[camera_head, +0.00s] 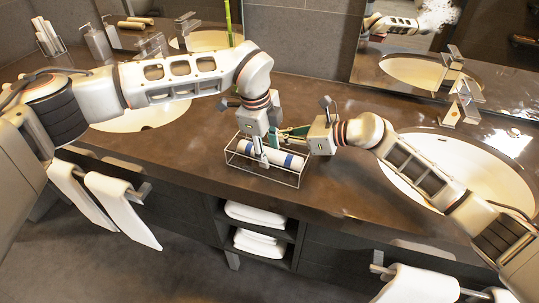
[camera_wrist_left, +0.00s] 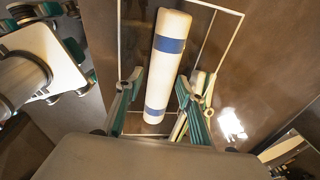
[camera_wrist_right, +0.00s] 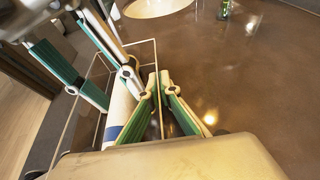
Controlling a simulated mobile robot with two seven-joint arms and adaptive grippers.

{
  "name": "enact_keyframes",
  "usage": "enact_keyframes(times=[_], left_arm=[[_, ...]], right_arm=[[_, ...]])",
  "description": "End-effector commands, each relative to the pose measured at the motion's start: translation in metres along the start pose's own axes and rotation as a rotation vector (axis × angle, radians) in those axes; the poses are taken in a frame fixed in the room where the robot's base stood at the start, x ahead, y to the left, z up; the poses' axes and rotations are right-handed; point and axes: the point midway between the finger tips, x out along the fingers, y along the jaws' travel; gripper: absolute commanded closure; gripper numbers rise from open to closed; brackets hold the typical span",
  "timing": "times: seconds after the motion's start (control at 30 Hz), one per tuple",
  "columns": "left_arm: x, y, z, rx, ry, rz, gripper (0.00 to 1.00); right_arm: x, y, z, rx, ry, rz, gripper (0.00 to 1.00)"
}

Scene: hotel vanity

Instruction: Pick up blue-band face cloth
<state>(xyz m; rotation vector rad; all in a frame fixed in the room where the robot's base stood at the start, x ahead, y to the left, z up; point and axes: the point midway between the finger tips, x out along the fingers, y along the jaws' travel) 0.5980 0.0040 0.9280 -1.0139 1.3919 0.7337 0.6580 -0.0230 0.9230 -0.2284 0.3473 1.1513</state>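The face cloth is a white roll with blue bands (camera_head: 263,153), lying lengthwise in a wire basket (camera_head: 298,182) on the counter. In the left wrist view the roll (camera_wrist_left: 165,62) lies between the spread fingers of my left gripper (camera_wrist_left: 160,88), which points down from above. I see a gap beside the roll on both sides. My right gripper (camera_wrist_right: 159,82) is at the basket's back right side, its fingertips nearly together with a thin basket wire (camera_wrist_right: 157,55) between them. The white roll (camera_wrist_right: 117,105) also shows left of these fingers. The contact at the wire is hard to make out.
Two sinks (camera_head: 478,165) flank the basket, and faucets (camera_head: 460,103) stand behind. A soap dispenser (camera_head: 97,43) is at the far left. White towels (camera_head: 122,205) hang in front and lie on shelves below. The grippers are close together over the basket.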

Motion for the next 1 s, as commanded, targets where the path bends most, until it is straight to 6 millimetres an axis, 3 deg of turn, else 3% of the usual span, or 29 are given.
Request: enact_keyframes(times=[0.2, 0.3, 0.67, 0.9, 1.0], left_arm=[[0.002, 0.000, 0.000, 0.000, 0.000, -0.001, 0.62], [0.002, 0.000, 0.000, 0.000, 0.000, -0.001, 0.85], [0.000, -0.001, 0.000, 0.001, 0.000, -0.002, 0.85], [-0.029, -0.005, -0.003, 0.002, -0.002, -0.005, 0.85], [-0.025, -0.001, -0.002, 0.012, -0.010, -0.060, 0.85]], right_arm=[[0.000, 0.000, 0.000, 0.000, 0.000, 0.000, 1.00], [0.000, 0.000, 0.000, 0.000, 0.000, 0.000, 1.00], [0.000, 0.000, 0.000, 0.000, 0.000, 0.000, 1.00], [0.000, 0.000, 0.000, 0.000, 0.000, 0.000, 1.00], [0.000, 0.000, 0.000, 0.000, 0.000, -0.001, 1.00]])
